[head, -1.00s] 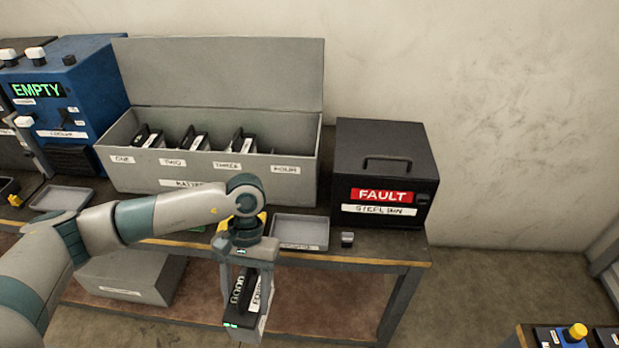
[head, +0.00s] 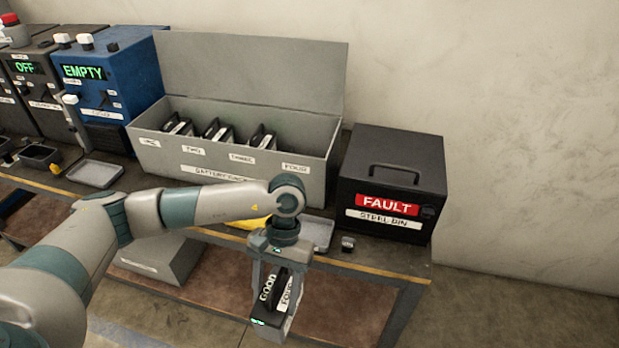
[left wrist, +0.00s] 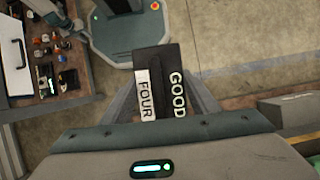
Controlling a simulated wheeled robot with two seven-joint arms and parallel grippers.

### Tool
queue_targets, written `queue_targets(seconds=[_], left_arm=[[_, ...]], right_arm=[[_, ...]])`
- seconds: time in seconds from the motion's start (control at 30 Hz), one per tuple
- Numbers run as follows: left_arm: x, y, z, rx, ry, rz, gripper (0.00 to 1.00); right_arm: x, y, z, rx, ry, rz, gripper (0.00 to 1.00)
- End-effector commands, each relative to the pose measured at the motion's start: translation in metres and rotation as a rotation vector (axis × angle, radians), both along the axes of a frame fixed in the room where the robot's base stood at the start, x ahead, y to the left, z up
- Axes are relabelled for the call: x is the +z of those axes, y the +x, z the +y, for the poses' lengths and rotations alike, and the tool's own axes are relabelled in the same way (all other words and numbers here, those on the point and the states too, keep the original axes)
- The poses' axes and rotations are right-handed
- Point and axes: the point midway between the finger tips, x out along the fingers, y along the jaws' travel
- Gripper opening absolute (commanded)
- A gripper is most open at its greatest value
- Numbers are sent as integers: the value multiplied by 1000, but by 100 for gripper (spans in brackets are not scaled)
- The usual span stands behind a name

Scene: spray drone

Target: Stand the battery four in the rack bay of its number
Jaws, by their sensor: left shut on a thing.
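Battery four (head: 276,295) is a dark block with a white FOUR label and the word GOOD. My left gripper (head: 270,308) is shut on it and holds it in front of the bench, below the top's edge. In the left wrist view the battery (left wrist: 158,85) sits between the fingers with FOUR and GOOD readable. The grey open-lidded battery rack (head: 215,171) stands on the bench behind, its bays labelled along the front. Dark batteries show in the bays marked one, two and three. The bay marked FOUR (head: 294,167) shows no battery. My right gripper is not in view.
A black steel bin (head: 393,185) with a red FAULT sign stands right of the rack. A blue unit reading EMPTY (head: 110,85) stands left. A grey tray (head: 318,234) and a small dark item (head: 348,243) lie near the bench's front edge. A grey box (head: 160,256) is below.

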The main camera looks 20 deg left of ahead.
Motion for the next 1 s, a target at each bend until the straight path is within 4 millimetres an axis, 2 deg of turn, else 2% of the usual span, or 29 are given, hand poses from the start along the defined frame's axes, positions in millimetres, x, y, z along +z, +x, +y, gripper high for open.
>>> queue_targets(seconds=[0.37,0.57,0.77,1.0], left_arm=[[4,2,0,16,-2,-3,0],[12,11,1,119,-1,-8,0],[30,29,3,340,-2,-12,0],[60,56,8,692,0,-13,0]], right_arm=[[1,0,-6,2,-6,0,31],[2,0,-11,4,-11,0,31],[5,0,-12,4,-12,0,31],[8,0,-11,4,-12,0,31]])
